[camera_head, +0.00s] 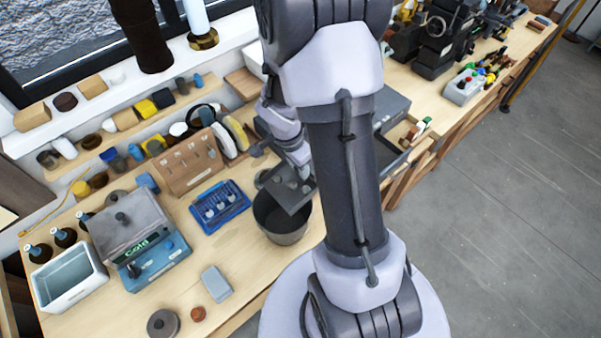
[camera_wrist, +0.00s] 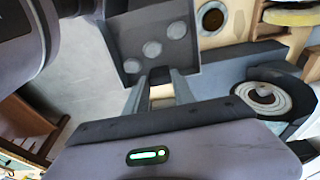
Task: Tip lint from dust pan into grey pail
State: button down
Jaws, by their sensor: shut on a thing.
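The dust pan (camera_head: 291,196) is a dark grey flat pan held over the grey pail (camera_head: 280,234). It covers part of the pail's opening in the head view and looks tilted. In the wrist view the dust pan (camera_wrist: 128,23) extends beyond my fingers. Three round grey lint clumps (camera_wrist: 152,48) lie on it in a slanting row. My gripper (camera_wrist: 158,80) is shut on the pan's near end; its fingertips are partly hidden by the pan. In the head view my arm hides much of the area behind. The pail's inside is mostly hidden.
A blue tray (camera_head: 220,206) and a wooden rack (camera_head: 190,162) stand left of the pail. A grey block (camera_head: 216,283) lies in front on the bench, near a blue machine (camera_head: 155,265). The bench's front edge is close to the pail.

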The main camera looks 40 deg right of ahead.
aim_at(298, 180)
jog(key=shift+a+f+h+b, duration=0.8)
jog(key=shift+h+b, duration=0.3)
jog(key=shift+b, duration=2.25)
jog(key=a+h+b, duration=0.1)
jog(key=b, duration=0.1)
jog(key=shift+a+f+b, duration=0.1)
jog(key=shift+f+b, duration=0.05)
jog(key=shift+b, duration=0.15)
jog(key=a+r+h+p, duration=0.1)
jog(key=h, duration=0.1)
jog(key=a+r+h, duration=0.1)
jog(key=a+h, duration=0.1)
jog(key=a+r+h+p, duration=0.1)
jog(key=a, duration=0.1)
jog(key=shift+s+a+h+p, duration=0.1)
jog(key=shift+a+h+p, duration=0.05)
jog(key=shift+h+p, duration=0.25)
jog(key=a+h+b, duration=0.1)
jog(key=b, duration=0.1)
jog(key=a+f+h+b, duration=0.1)
jog(key=a+h+b, duration=0.2)
jog(key=a+h, duration=0.1)
jog(key=shift+s+f+t+b, duration=0.15)
jog(key=shift+f+t+b, duration=0.15)
jog(key=shift+b, duration=0.1)
jog(key=shift+r, duration=0.1)
